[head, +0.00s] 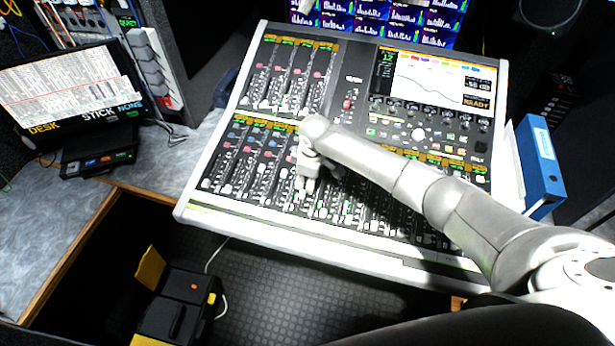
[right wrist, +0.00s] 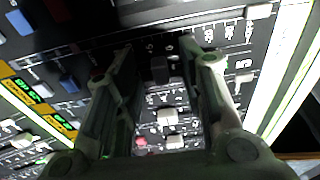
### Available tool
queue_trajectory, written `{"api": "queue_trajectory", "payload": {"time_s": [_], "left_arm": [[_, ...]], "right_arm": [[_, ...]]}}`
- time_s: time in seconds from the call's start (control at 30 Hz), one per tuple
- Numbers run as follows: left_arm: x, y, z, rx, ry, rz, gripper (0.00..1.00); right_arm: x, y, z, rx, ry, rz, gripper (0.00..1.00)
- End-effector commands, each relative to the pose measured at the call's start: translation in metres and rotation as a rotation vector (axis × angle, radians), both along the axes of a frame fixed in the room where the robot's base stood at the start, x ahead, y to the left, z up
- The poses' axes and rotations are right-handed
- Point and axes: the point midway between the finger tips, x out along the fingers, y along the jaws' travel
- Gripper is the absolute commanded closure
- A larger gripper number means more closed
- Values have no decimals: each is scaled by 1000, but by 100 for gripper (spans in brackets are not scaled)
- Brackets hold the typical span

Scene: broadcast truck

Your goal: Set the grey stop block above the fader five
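A small dark grey block (right wrist: 160,69), which looks like the stop block, sits on the console face between my right fingertips in the right wrist view. My right gripper (right wrist: 158,58) is open around it, with a gap visible on both sides. A pale fader cap (right wrist: 168,117) lies nearer the wrist between the fingers. In the head view my right gripper (head: 306,183) points down at the lower fader bank. I cannot make out the block there or which fader is number five.
The mixing console (head: 258,227) carries an upper and a lower fader bank, and a screen (head: 430,80). A blue binder (head: 541,165) stands at its right. A monitor (head: 75,85) is at the left. My right arm covers the right part of the lower bank.

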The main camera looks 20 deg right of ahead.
Motion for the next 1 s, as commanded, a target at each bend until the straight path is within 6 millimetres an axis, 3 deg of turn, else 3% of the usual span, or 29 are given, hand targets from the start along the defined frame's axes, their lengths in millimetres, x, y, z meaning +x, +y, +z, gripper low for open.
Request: {"api": "queue_trajectory", "payload": {"time_s": [0.37,0.8,1.0], "left_arm": [[-1,2,0,2,1,0,60],[0,0,0,0,0,0,60],[0,0,0,0,0,0,60]], "right_arm": [[-1,0,9,2,-2,0,63],[-16,-2,89,0,-3,1,63],[-21,-2,113,0,-1,0,63]]}}
